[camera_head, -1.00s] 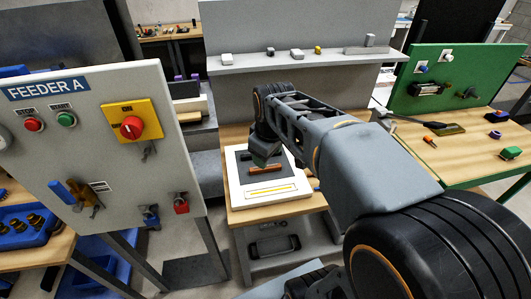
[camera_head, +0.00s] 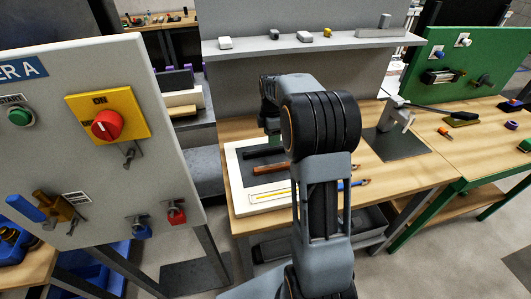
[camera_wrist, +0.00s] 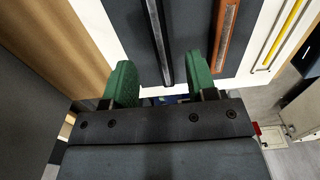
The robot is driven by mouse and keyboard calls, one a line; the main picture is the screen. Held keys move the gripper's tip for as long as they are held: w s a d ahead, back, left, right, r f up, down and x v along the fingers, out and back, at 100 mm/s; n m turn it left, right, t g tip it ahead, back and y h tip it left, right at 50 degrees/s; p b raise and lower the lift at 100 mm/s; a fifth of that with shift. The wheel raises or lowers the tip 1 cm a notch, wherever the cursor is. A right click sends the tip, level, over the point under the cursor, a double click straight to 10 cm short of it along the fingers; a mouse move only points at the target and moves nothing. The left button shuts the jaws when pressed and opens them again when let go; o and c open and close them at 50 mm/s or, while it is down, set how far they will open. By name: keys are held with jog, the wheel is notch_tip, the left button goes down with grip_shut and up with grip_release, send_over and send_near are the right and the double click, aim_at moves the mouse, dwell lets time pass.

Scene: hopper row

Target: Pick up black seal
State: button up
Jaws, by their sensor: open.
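The black seal (camera_head: 262,153) is a long thin black bar. It lies on a dark grey mat in a white tray (camera_head: 240,206) on the wooden bench. In the wrist view, the black seal (camera_wrist: 156,35) runs up from between my two green fingers. My gripper (camera_wrist: 159,78) is open, with one finger on each side of the bar's near end and no visible contact. Height above the bar cannot be told. In the head view, my arm hides most of the gripper, behind the tray's far side, and the right end of the seal.
A brown bar (camera_wrist: 229,30) lies parallel, right of the black seal and close to my right finger. A yellow strip (camera_head: 268,195) lies at the tray's front. A lever press (camera_head: 397,125) stands right of the tray. The FEEDER A panel (camera_head: 90,180) stands to the left.

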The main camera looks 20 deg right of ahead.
aim_at(271, 149)
jog(key=shift+f, duration=3.3)
jog(key=shift+c, duration=0.3)
grip_shut()
